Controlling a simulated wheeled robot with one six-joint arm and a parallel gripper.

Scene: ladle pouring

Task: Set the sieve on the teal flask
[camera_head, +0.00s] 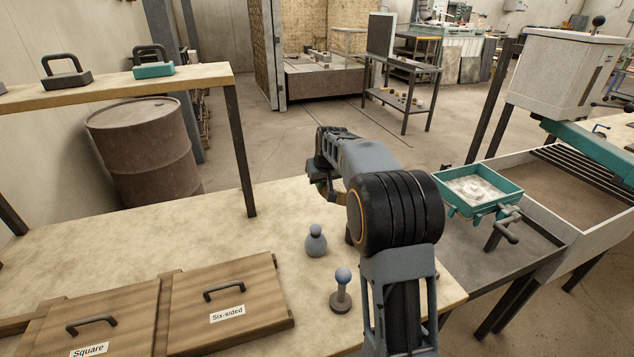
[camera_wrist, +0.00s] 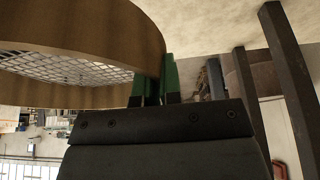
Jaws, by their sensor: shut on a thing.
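The sieve (camera_wrist: 110,30) has a round wooden rim and a wire mesh, and fills the upper left of the wrist view. My gripper (camera_wrist: 156,88), with green fingers, is shut on its rim. In the head view my gripper end is above the table, mostly hidden by my arm; a tan sliver of the sieve (camera_head: 337,185) shows beneath it.
A blue-topped peg (camera_head: 342,290) stands near the front. Two lidded wooden boxes, marked Square (camera_head: 90,322) and Six-sided (camera_head: 228,300), lie at left. A raised shelf (camera_head: 110,90) bears handled blocks. A teal tray of white powder (camera_head: 480,192) is at right. The table's left middle is clear.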

